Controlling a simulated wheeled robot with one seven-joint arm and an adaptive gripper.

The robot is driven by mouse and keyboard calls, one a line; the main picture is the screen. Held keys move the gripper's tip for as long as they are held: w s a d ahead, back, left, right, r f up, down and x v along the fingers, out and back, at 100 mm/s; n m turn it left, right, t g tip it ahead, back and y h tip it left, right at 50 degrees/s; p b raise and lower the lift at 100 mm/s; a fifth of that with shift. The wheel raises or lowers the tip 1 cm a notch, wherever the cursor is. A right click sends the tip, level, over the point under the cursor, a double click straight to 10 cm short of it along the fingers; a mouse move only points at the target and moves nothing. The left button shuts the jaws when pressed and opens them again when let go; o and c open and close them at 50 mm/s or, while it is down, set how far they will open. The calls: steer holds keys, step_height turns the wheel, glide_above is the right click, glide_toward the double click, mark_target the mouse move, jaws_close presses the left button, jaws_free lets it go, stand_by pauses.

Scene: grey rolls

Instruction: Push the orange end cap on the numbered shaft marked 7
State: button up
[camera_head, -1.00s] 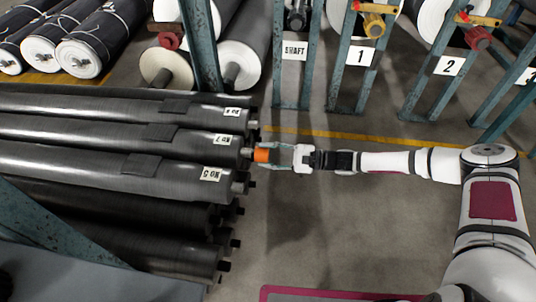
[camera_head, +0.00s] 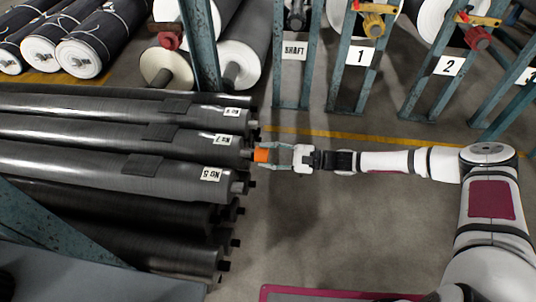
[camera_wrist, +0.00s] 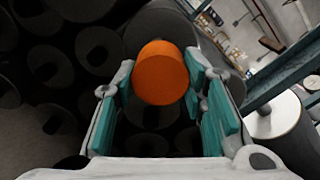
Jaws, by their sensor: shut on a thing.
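The orange end cap (camera_head: 262,155) is between the fingertips of my gripper (camera_head: 270,155), in line with the end of the middle upper grey shaft. That shaft carries the label No 7 (camera_head: 222,139). In the wrist view the orange cap (camera_wrist: 161,73) sits between the two teal finger pads of my gripper (camera_wrist: 165,95), in front of the dark shaft end (camera_wrist: 160,25). My gripper is shut on the cap. Whether the cap touches or covers the shaft's end stub is hard to tell, since the cap hides it.
The shaft marked No 8 (camera_head: 200,112) lies behind and the shaft marked No 5 (camera_head: 110,170) in front, with more dark rolls below. Blue-green posts (camera_head: 202,45) and a rack marked SHAFT, 1 and 2 stand behind. The floor (camera_head: 330,220) around my arm is open.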

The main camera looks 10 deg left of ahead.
steer(key=shift+a, duration=1.1)
steer(key=shift+a, duration=0.35)
steer(key=shift+a, duration=0.8)
steer(key=o, duration=1)
steer(key=d, duration=1.2)
steer(key=shift+s, duration=0.1)
